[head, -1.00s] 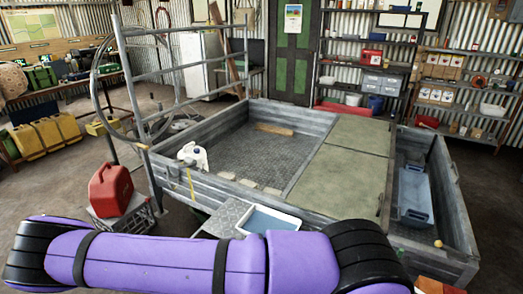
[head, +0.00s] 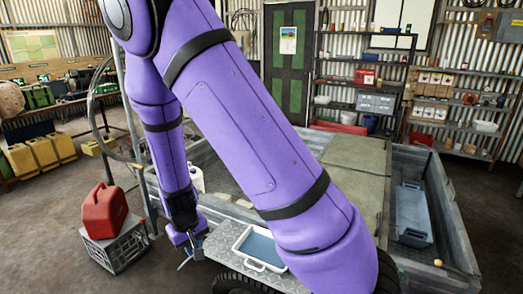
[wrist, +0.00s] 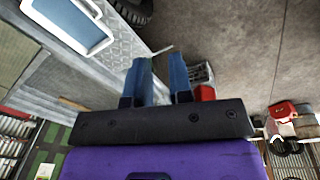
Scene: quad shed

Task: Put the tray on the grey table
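The tray (head: 263,264) is shallow and white-rimmed with a blue inside and a handle at its front. It lies on a grey checker-plate surface (head: 220,242) in front of the trailer bed. The tray also shows at the upper left of the wrist view (wrist: 100,44). My gripper (head: 190,246) hangs left of the tray, apart from it. In the wrist view, the two blue fingers of my gripper (wrist: 160,76) stand apart with nothing between them. My arm hides part of the trailer and the area right of the tray. I cannot tell which surface is the grey table.
A red fuel can (head: 102,212) stands on a grey crate (head: 116,246) at the left. A black wheel (head: 232,284) is below the plate. The trailer holds a blue-grey bin (head: 411,214) at the right. Shelves line the back wall. Floor is clear at the far left front.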

